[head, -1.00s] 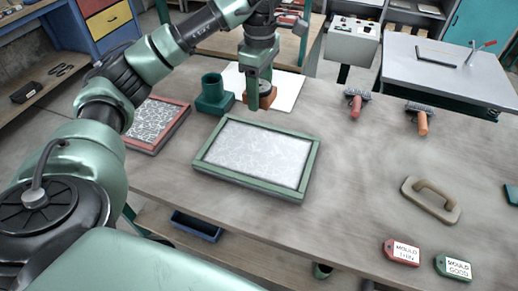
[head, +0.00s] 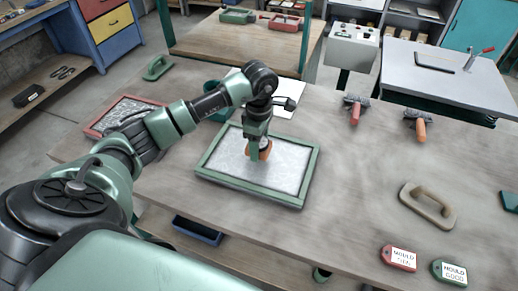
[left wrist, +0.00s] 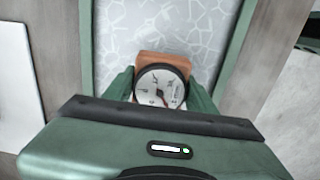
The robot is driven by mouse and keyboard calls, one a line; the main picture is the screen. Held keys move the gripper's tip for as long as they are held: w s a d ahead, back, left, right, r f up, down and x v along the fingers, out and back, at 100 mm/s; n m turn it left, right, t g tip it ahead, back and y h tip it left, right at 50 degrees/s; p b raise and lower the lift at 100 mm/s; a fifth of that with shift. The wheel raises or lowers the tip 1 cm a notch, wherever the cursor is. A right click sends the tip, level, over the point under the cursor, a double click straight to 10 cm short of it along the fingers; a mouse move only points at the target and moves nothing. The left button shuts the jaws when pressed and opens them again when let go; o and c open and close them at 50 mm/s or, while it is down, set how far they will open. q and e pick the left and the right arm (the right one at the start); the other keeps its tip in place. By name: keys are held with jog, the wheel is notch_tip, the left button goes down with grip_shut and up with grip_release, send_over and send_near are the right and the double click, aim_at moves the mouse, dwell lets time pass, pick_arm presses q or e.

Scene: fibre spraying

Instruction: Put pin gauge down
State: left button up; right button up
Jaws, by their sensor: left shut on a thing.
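The pin gauge (left wrist: 160,84) has a round white dial with a black rim on an orange-brown block. My left gripper (left wrist: 160,98) is shut on it, one green finger at each side. In the head view the gauge (head: 265,149) is over the pale, fibre-patterned panel in the green frame (head: 305,180). I cannot tell whether its underside touches the panel. The arm and fingers partly hide it there. My right gripper is not in view.
A red-framed panel (head: 97,128) lies to the left, partly behind my arm. A white sheet (head: 288,88) and a green holder (head: 215,114) are behind the green frame. Two rollers, a trowel (head: 428,204) and red and green tags lie at right. The table's middle right is clear.

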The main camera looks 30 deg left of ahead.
pick_arm(q)
notch_tip(320, 180, down, 3)
jog(key=shift+r, duration=0.15)
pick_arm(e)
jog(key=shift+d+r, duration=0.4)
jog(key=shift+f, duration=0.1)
pick_arm(q)
jog(key=shift+f, duration=0.2)
jog(key=o, duration=1.6)
jog(key=shift+o, duration=0.2)
jog(key=shift+r, duration=0.15)
